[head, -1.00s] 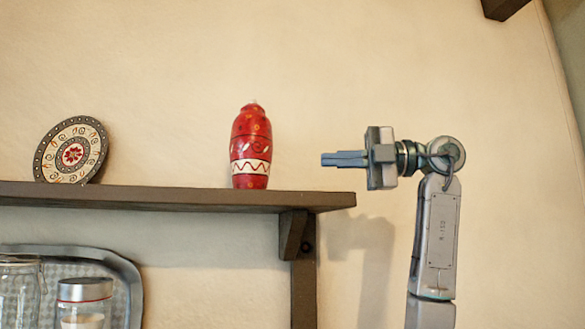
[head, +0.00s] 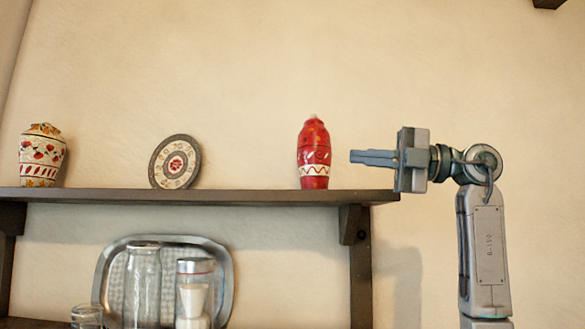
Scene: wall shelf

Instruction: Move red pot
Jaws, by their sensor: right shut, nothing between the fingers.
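The red pot (head: 314,156) is a tall red vessel with a white zigzag band near its base. It stands upright on the dark wall shelf (head: 230,196), near the shelf's right end. My right gripper (head: 352,157) is to the right of the pot at about mid-height of it, pointing left. Its fingers are together and empty, with a gap in the picture between the fingertips and the pot. My left gripper is out of view.
A patterned plate (head: 175,162) leans on the shelf left of the pot, and a cream floral vase (head: 41,156) stands at the far left. Below are a glass jar (head: 143,285), a lidded jar (head: 195,290) and a metal tray (head: 227,262). A bracket (head: 354,224) supports the shelf's right end.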

